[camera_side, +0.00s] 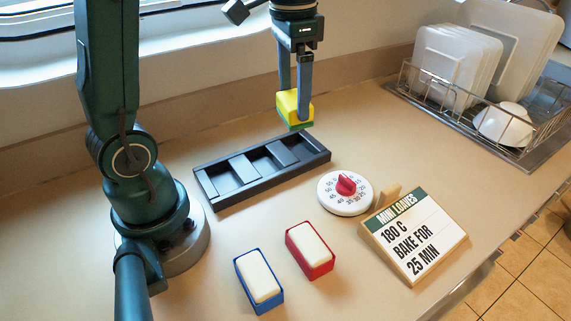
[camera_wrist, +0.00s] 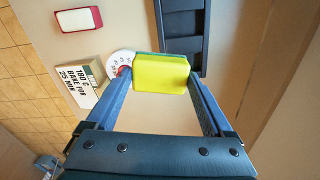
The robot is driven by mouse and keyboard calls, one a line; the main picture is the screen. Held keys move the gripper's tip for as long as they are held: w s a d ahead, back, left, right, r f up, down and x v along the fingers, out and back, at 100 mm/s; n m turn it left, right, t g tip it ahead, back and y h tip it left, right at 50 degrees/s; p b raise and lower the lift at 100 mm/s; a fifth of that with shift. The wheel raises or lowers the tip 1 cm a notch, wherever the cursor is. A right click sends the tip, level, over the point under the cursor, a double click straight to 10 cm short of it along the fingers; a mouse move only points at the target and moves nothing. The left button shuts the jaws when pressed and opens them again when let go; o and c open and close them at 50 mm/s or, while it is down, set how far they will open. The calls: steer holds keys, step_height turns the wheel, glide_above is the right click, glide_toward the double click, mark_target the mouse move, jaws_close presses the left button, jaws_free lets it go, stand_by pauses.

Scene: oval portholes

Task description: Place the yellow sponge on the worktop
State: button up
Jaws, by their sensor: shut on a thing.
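The yellow sponge (camera_side: 290,105) has a green underside and is held in the air above the back right end of the black tray. My gripper (camera_side: 304,122) is shut on it, with a finger on each side. In the wrist view the sponge (camera_wrist: 160,74) sits between the two fingertips (camera_wrist: 160,88). The beige worktop (camera_side: 400,140) is bare below and to the right of the sponge, behind the timer.
The black compartment tray (camera_side: 205,187) lies under and left of the sponge. A white timer (camera_side: 345,193), a recipe sign (camera_side: 413,237), a red-cased block (camera_side: 310,250) and a blue-cased block (camera_side: 259,281) stand in front. A dish rack (camera_side: 530,150) is at the right.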

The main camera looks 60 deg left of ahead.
steer(key=shift+s+d+r, duration=0.1)
steer(key=shift+s+d, duration=0.05)
steer(key=shift+d, duration=0.35)
steer(key=shift+s+d+r, duration=0.1)
steer(key=shift+s+d, duration=0.05)
steer(key=shift+d, duration=0.3)
steer(key=shift+s+n, duration=0.25)
steer(key=shift+n, duration=0.55)
steer(key=shift+f, duration=0.1)
steer(key=s+a+f, duration=0.4)
steer(key=a, duration=0.2)
glide_above(300, 201)
step_height(300, 201, down, 6)
steer(key=shift+f, duration=2.25)
steer(key=shift+f, duration=0.15)
